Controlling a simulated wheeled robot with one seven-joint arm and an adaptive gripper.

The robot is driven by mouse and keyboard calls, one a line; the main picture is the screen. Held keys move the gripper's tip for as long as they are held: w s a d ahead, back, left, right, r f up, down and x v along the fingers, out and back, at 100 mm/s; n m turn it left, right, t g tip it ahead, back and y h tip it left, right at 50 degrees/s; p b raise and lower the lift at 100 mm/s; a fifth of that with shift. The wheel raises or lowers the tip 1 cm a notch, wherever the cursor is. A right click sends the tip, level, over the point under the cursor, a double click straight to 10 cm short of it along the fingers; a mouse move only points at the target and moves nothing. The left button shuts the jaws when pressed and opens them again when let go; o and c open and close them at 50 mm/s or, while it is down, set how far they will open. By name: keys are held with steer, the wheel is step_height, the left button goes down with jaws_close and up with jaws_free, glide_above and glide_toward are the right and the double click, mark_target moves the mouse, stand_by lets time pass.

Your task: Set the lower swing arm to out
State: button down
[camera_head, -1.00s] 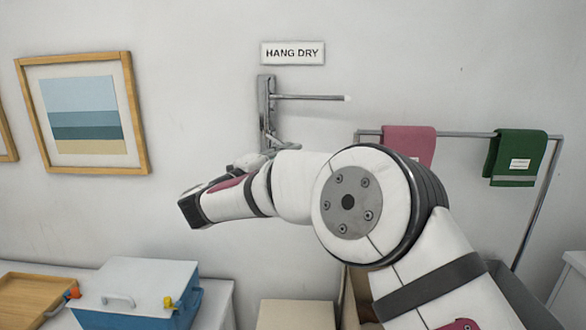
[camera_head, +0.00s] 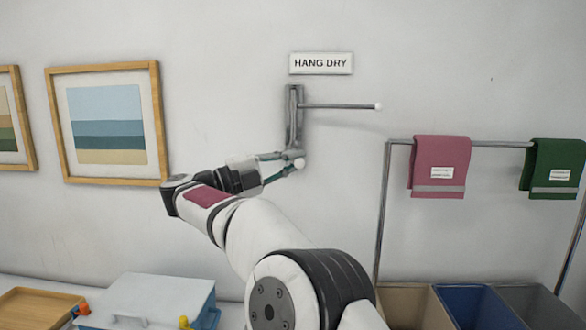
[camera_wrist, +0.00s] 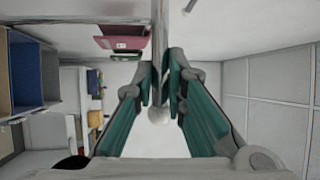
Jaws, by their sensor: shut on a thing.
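The wall bracket (camera_head: 294,118) is a grey upright plate under the HANG DRY sign. Its upper swing arm (camera_head: 340,106) sticks out to the right along the wall, with a white tip. The lower swing arm (camera_head: 299,164) shows mostly as its white ball end near the foot of the bracket; it looks foreshortened, pointing away from the wall. My gripper (camera_head: 288,160) comes in from the left with its teal fingers at this arm. In the wrist view, my gripper (camera_wrist: 160,85) is shut on the grey rod, and the ball end (camera_wrist: 158,115) sits between the fingers.
A rail (camera_head: 480,144) with a pink towel (camera_head: 440,165) and a green towel (camera_head: 556,165) stands to the right, above several bins (camera_head: 480,305). Framed pictures (camera_head: 108,122) hang at the left. A blue box with a white lid (camera_head: 150,298) stands below. The wall between is clear.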

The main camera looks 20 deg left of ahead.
steer(key=shift+a+f+b, duration=0.15)
steer(key=shift+a+b, duration=0.1)
steer(key=shift+b, duration=0.1)
steer(key=shift+s+a+m, duration=0.1)
steer(key=shift+m, duration=0.2)
steer(key=c, duration=1.6)
jaws_free()
steer(key=shift+r, duration=0.2)
